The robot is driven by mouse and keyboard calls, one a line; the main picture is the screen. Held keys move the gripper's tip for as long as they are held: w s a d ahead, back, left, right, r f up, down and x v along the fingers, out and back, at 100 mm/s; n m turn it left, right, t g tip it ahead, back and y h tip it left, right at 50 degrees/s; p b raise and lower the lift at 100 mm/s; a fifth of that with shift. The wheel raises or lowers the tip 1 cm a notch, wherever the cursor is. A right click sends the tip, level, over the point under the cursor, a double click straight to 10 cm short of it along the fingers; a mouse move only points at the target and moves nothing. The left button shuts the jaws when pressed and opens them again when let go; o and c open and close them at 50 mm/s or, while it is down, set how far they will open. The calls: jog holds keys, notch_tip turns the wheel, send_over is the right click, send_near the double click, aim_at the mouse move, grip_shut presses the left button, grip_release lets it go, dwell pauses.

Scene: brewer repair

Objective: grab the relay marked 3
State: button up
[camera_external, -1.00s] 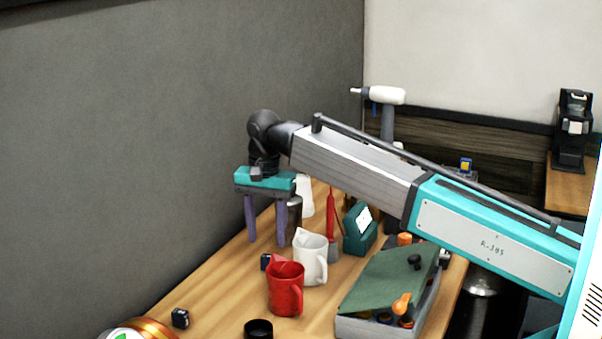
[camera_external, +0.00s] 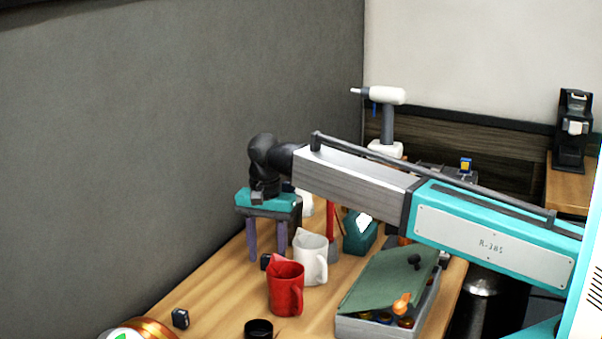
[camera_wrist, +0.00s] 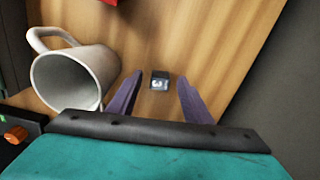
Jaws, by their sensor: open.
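A small dark relay (camera_external: 265,261) lies on the table behind the red mug. In the wrist view the same relay (camera_wrist: 159,81) lies between my fingers, its pale top facing up; I cannot read its mark for sure. A second dark relay (camera_external: 180,318) lies at the table's front left, its mark too small to read. My gripper (camera_external: 267,254) has a teal body and purple fingers pointing down. In the wrist view my gripper (camera_wrist: 160,77) is open, with the fingers on either side of the relay and nothing held. Whether the fingertips reach its height is unclear.
A white mug (camera_external: 311,261) stands close beside the fingers, and also shows left in the wrist view (camera_wrist: 75,80). A red mug (camera_external: 285,290) is nearer the camera. A green-lidded box (camera_external: 385,283) stands to the right. The grey wall (camera_external: 150,150) is left.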

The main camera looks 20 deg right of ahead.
aim_at(267, 257)
dwell(0.4)
jog(key=c, duration=1.1)
jog(key=shift+r, duration=0.1)
jog(key=shift+c, duration=0.2)
notch_tip(267, 257, up, 10)
jog(key=b, duration=0.3)
